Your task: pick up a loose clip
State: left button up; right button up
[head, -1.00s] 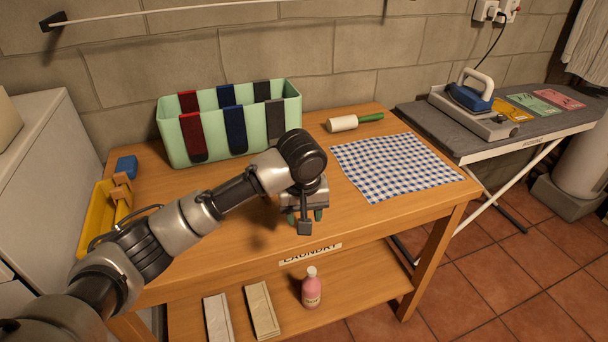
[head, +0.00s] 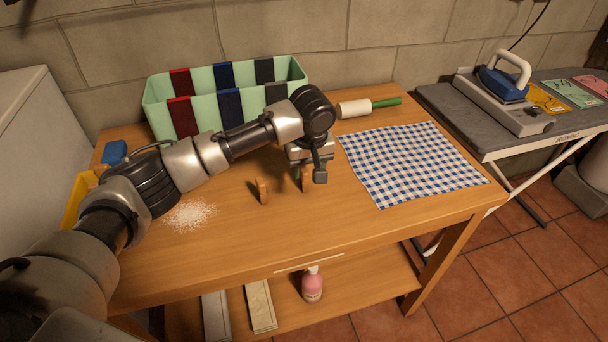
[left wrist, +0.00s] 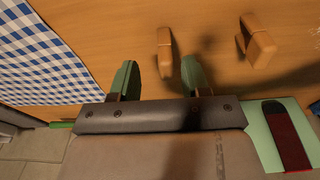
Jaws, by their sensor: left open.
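Two small wooden clips stand on the wooden table. One clip (head: 262,190) is left of my left gripper (head: 308,176), clear of it. The other clip (head: 307,181) is just below the gripper, partly hidden by it. The nearer clip (left wrist: 165,48) lies just beyond the fingertips, in line with the gap. The farther clip (left wrist: 256,42) is to the right. I cannot tell whether a finger touches the nearer clip. My right gripper is out of view.
A mint-green box (head: 212,112) with coloured straps stands behind the gripper. A checked cloth (head: 412,165) and a white roller with a green handle (head: 368,106) lie to the right. White grains (head: 188,215) and a yellow bin (head: 80,192) are left. The table's front is clear.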

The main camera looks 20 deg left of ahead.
aim_at(304, 179)
pick_arm(q)
jog(key=f, duration=0.3)
jog(key=a+f, duration=0.1)
jog(key=shift+w+a+f, duration=0.1)
jog(key=shift+w+f, duration=0.1)
jog(key=shift+w, duration=0.05)
jog(key=shift+w+f, duration=0.1)
jog(key=shift+f, duration=0.25)
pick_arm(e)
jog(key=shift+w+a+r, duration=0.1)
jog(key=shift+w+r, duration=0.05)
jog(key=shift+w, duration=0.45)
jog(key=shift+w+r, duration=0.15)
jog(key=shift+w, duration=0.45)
pick_arm(q)
jog(key=shift+c, duration=0.2)
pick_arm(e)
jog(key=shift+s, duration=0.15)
pick_arm(q)
jog(key=shift+c, duration=1.3)
grip_shut()
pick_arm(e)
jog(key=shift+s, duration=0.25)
